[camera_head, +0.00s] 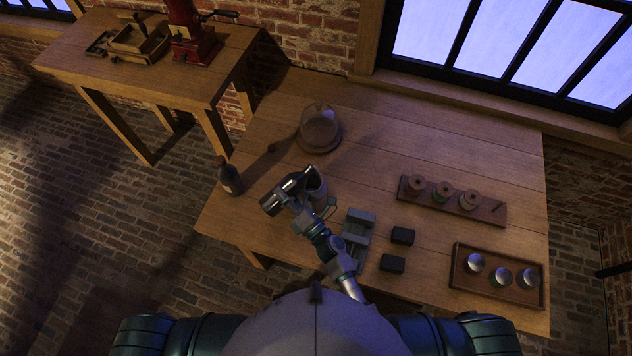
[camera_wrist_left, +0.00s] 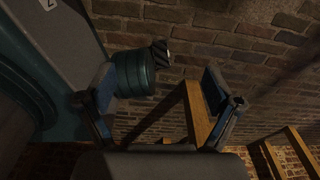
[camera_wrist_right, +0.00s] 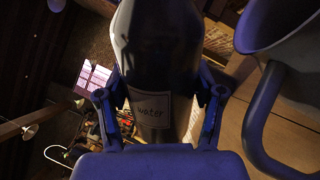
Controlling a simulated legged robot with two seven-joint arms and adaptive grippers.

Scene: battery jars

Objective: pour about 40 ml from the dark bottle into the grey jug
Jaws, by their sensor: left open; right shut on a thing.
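My right gripper (camera_head: 296,203) is shut on a dark bottle (camera_head: 272,203) and holds it strongly tilted over the table. In the right wrist view the bottle (camera_wrist_right: 160,50) sits between the fingers, and its pale label reads "water". The grey jug (camera_head: 317,187) is right beside the bottle's upper end, partly hidden by it. The jug's rim and handle (camera_wrist_right: 262,118) show at the right of the right wrist view. I cannot tell whether liquid is flowing. My left gripper (camera_wrist_left: 160,100) is open and empty, seen only in its own wrist view.
A rounded glass vessel (camera_head: 319,128) stands behind the jug. Dark blocks (camera_head: 403,235), a spool rack (camera_head: 453,203) and a tray of discs (camera_head: 498,299) are to the right. A side table (camera_head: 200,75) stands back left.

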